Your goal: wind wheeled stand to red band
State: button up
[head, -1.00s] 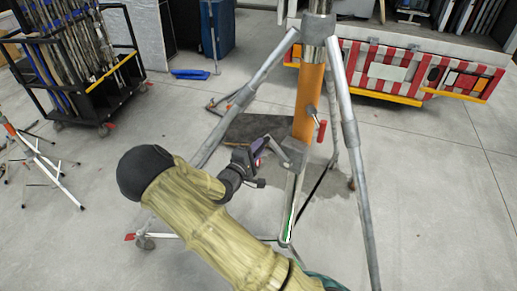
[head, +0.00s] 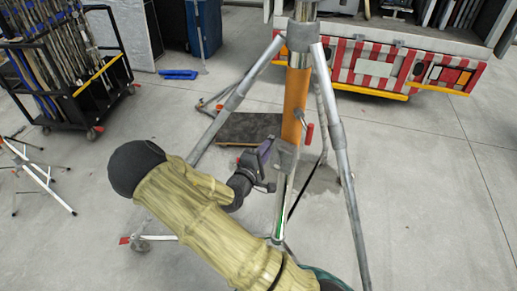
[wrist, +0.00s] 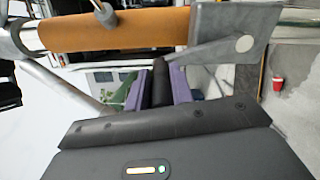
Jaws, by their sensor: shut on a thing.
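The wheeled stand (head: 295,100) stands upright in the middle of the head view, with splayed grey legs, an orange sleeve around its column and a bright metal tube below. A grey winch housing (head: 285,158) sits under the sleeve; it also shows in the wrist view (wrist: 233,35). My gripper (head: 266,150) is beside the housing. In the wrist view its purple fingers (wrist: 158,88) are shut on the black grip of the crank handle (wrist: 160,78), whose metal arm runs to the housing. I cannot make out a red band on the column.
A black cart (head: 75,90) with poles stands left, near a smaller tripod (head: 40,175). A red-and-white striped truck tail (head: 390,65) is behind. The floor at right is clear.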

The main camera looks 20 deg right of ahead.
jog(key=shift+s+d+r, duration=0.15)
jog(key=shift+s+d, duration=0.55)
jog(key=shift+s, duration=0.1)
jog(key=shift+s+d+f, duration=0.2)
jog(key=shift+s+d, duration=0.45)
jog(key=shift+s, duration=0.05)
jog(key=shift+s+d+f, duration=0.15)
jog(key=shift+s+d, duration=0.45)
jog(key=shift+s, duration=0.05)
grip_shut()
jog(key=shift+a, duration=0.1)
jog(key=shift+r, duration=0.1)
jog(key=o, duration=1)
grip_release()
jog(key=shift+o, duration=0.2)
